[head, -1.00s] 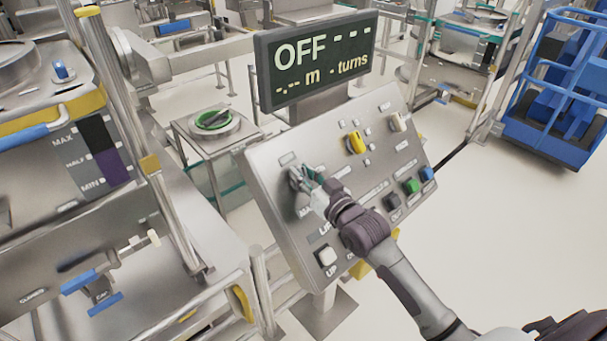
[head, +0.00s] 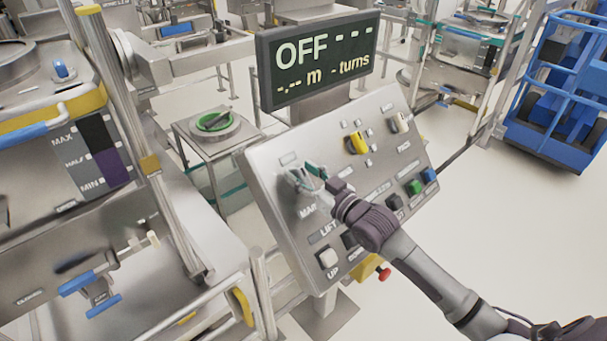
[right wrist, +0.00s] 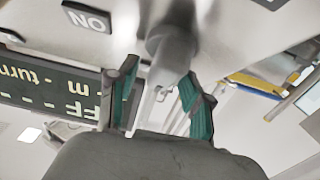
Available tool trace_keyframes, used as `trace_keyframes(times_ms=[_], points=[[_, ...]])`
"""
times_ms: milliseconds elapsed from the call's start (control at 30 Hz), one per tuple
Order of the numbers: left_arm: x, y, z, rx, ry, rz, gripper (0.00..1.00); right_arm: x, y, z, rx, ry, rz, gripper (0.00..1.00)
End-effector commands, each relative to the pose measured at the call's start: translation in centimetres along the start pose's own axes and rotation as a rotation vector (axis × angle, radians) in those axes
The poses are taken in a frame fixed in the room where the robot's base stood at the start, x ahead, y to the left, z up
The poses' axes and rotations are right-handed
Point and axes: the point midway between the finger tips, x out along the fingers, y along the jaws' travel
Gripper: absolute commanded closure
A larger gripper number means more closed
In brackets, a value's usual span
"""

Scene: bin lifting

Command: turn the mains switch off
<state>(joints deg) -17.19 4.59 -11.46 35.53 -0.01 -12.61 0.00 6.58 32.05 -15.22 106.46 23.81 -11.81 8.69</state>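The mains switch (head: 297,181) is a grey metal knob at the upper left of the sloped control panel (head: 262,160), partly hidden by my right gripper (head: 314,178). In the right wrist view, the knob (right wrist: 172,45) stands just beyond my right gripper's (right wrist: 158,88) teal-padded fingers, which are spread apart with nothing held between them. An upside-down "ON" label (right wrist: 87,18) shows beside the knob. The display (head: 318,60) above the panel reads "OFF" with dashes. My left gripper is not in view.
Other panel controls include a yellow knob (head: 357,143), a green button (head: 415,187), a blue button (head: 429,175) and a white button (head: 328,258). A red button (head: 384,274) sits below the panel.

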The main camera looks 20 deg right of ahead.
Motion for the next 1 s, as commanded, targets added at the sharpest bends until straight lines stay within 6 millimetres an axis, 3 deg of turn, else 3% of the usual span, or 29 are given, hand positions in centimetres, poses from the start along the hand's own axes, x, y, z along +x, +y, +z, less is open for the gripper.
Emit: trace_keyframes(times_ms=[233,700,1000], points=[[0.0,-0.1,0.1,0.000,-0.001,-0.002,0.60,-0.9,0.0,0.1,0.001,-0.001,0.000,0.50],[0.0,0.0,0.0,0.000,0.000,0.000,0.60,-9.9,-0.1,0.2,0.001,-0.005,-0.001,0.50],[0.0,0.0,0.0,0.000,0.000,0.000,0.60,-12.0,0.0,0.0,0.000,-0.001,0.000,0.50]])
